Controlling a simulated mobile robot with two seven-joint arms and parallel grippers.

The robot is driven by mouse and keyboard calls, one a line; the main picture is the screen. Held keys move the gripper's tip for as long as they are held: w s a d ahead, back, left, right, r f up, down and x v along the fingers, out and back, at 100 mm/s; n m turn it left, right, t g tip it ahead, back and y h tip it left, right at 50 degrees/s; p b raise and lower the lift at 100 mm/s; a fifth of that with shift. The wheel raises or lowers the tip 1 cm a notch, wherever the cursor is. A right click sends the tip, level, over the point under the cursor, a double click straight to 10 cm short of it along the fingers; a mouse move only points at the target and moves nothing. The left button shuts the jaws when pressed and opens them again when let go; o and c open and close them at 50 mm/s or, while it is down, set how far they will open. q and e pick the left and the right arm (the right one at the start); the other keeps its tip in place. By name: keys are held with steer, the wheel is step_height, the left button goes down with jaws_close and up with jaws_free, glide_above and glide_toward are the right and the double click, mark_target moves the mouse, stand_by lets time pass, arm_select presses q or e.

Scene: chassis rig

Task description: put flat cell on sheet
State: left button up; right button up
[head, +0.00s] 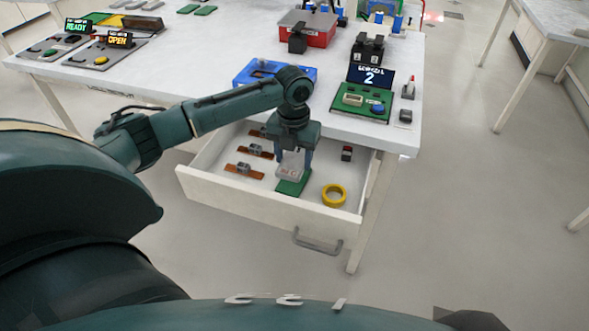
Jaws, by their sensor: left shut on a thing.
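My left gripper (292,172) points down into the open drawer, its fingers closed around a pale grey flat piece, which looks like the flat cell (290,163). A green sheet (292,187) lies on the drawer floor just below the fingertips. The flat cell appears over the back part of the sheet; I cannot tell whether it touches it. The fingers hide part of the cell's sides. My right gripper is not in view.
The white drawer (245,204) also holds a yellow ring (334,195), several small grey parts on orange-brown strips at the left, and a small dark-and-red block (346,153). The table (215,70) above carries a blue tray (245,73) and a green panel (352,108) with a display.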

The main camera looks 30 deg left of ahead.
mark_target(294, 161)
arm_select(q)
steer(key=shift+f, duration=2.35)
steer(key=shift+f, duration=0.1)
steer(key=o, duration=1.2)
step_height(294, 161, up, 12)
steer(key=shift+r+p, duration=0.15)
steer(key=shift+p, duration=0.2)
